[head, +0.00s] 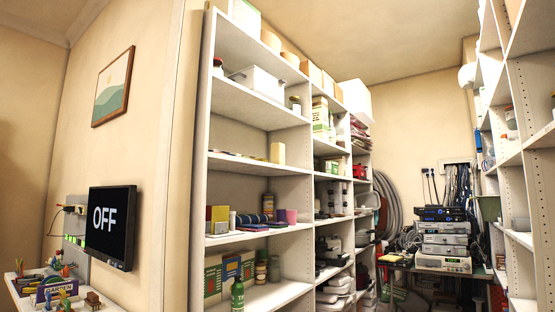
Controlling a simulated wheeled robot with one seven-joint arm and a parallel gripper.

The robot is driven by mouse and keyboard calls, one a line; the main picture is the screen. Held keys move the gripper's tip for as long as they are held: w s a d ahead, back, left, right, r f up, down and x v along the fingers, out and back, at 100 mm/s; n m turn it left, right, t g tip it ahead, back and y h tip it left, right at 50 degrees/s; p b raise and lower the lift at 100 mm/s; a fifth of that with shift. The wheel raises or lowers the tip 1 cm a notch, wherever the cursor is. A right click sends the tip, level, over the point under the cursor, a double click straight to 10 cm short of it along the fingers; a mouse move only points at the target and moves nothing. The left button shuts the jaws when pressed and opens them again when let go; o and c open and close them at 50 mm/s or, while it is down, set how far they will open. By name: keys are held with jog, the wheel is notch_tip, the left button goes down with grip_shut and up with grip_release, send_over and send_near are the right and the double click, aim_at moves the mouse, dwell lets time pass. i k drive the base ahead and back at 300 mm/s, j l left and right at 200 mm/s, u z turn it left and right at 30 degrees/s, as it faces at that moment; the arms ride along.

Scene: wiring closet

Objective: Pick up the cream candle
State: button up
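A pale yellow, cream-like upright block (277,153) stands on the middle shelf (232,164) of the white shelving unit, near that bay's right end. It may be the cream candle, but it is too small to be sure. My gripper is not in view, so I cannot tell its state or where it is relative to the block.
Flat small items (238,155) lie left of the block. The shelf below holds a yellow-and-red box (217,220) and a pink cup (288,216). A screen reading OFF (111,226) is on the left. Stacked electronics (443,240) stand at the back, right.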

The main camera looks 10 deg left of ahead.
aim_at(278, 150)
jog(key=i+j+u, duration=0.3)
jog(key=j, duration=0.3)
jog(key=i+j+u, duration=0.15)
jog(key=i+j, duration=0.2)
jog(key=i+j+u, duration=0.1)
jog(key=i+j, duration=0.15)
jog(key=i, duration=0.3)
jog(key=i+z, duration=0.4)
jog(key=i+j+z, duration=0.15)
jog(key=i+z, duration=0.65)
jog(key=i, duration=0.65)
